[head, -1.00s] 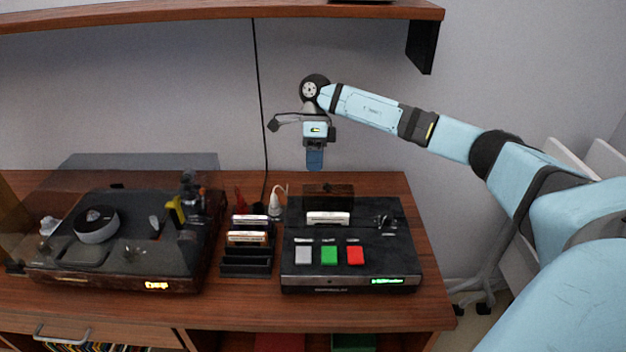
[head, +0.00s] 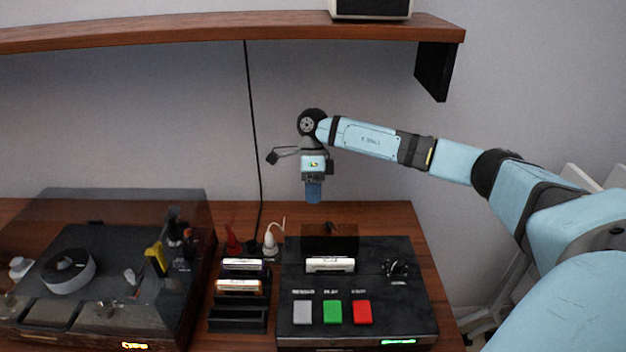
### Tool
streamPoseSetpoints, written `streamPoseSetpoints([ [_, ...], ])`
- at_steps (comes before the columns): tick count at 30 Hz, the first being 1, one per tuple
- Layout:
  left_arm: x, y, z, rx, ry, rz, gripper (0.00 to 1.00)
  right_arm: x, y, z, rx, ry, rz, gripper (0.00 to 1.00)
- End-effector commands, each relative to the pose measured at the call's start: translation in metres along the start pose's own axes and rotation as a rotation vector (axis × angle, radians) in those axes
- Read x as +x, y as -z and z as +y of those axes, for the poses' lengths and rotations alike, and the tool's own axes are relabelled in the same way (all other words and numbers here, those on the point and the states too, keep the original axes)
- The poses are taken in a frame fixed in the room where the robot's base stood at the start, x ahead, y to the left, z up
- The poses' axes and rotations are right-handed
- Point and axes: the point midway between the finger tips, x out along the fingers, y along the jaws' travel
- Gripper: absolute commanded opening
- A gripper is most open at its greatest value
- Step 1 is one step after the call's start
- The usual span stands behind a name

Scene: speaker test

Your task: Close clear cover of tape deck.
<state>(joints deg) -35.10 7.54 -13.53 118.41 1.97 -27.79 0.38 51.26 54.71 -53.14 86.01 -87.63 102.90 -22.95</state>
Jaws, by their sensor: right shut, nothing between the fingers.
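The tape deck (head: 355,285) is a black box with grey, green and red buttons on its top, at the lower middle of the head view. A white-labelled cassette (head: 330,265) sits at the back of its top. Behind the cassette, a dark brownish see-through cover (head: 329,238) stands up, so the cover looks open. My right gripper (head: 313,198) points down, shut and empty, above and behind the cover, apart from it. My left gripper is not in view.
A turntable (head: 90,285) under a clear lid stands at the left. A cassette rack (head: 238,318) stands between it and the deck. A wooden shelf (head: 200,35) runs overhead. A white plug (head: 270,240) and cable lie behind the rack.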

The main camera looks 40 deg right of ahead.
Motion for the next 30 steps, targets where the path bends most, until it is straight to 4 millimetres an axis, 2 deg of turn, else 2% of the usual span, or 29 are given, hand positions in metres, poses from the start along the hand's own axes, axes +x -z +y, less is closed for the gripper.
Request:
streamPoseSetpoints([
  [1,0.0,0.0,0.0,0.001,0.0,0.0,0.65,0.013,0.001,0.0,0.001,-0.002,0.002,0.0],
  [6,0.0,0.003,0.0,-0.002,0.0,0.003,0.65,0.047,0.0,0.0,0.0,-0.002,0.001,0.0],
  [9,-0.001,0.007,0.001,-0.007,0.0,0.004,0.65,0.047,0.001,0.019,-0.002,0.001,0.0,0.0],
  [15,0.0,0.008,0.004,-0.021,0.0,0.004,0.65,0.052,0.0,0.035,-0.001,0.001,-0.001,0.0],
  [30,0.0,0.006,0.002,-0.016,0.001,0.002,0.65,0.053,0.001,0.038,0.001,0.006,-0.001,0.0],
])
